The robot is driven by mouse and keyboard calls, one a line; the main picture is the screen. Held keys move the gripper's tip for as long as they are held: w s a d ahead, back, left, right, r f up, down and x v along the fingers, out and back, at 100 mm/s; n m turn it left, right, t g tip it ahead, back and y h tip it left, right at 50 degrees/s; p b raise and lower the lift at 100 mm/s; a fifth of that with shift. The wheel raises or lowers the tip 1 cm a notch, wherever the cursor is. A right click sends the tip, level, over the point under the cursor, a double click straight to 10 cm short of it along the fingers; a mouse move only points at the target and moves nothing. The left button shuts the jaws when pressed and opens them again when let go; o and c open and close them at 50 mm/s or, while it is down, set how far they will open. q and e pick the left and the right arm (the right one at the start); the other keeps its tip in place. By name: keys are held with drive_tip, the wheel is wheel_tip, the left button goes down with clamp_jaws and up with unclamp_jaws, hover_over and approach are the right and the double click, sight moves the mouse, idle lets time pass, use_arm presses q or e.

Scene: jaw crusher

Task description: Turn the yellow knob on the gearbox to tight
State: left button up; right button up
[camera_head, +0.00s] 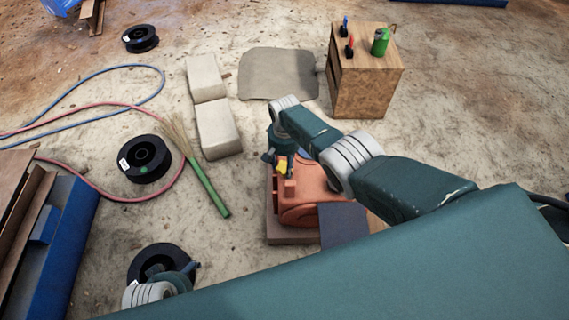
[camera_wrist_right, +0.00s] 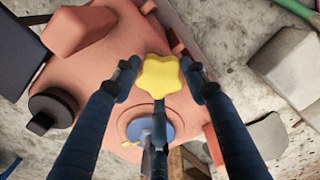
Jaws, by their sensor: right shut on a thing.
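The yellow knob (camera_wrist_right: 161,76) is star-shaped and sits on the orange gearbox (camera_wrist_right: 105,65). In the right wrist view the fingers of my right gripper (camera_wrist_right: 164,78) stand on either side of the knob and are closed on it. In the head view the knob (camera_head: 281,168) shows small beside my right gripper (camera_head: 275,160), above the gearbox (camera_head: 300,200). My right arm hides part of the gearbox. My left wrist (camera_head: 160,285) shows at the lower left, but its finger state cannot be made out.
A wooden crate (camera_head: 362,90) with a green bottle (camera_head: 380,42) stands at the back. Pale blocks (camera_head: 218,128), a broom (camera_head: 205,180) and black spools (camera_head: 145,158) lie to the left. A blue hose (camera_head: 100,70) and a red hose (camera_head: 90,105) cross the floor.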

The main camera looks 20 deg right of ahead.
sight(284, 165)
drive_tip(key=shift+w+r, duration=0.3)
drive_tip(key=shift+w, duration=0.2)
drive_tip(key=o, duration=1.1)
drive_tip(key=shift+o, duration=0.2)
drive_tip(key=shift+s+f, duration=0.1)
drive_tip(key=shift+f, duration=0.05)
drive_tip(key=shift+s, duration=0.15)
wheel_tip(284, 165, up, 12)
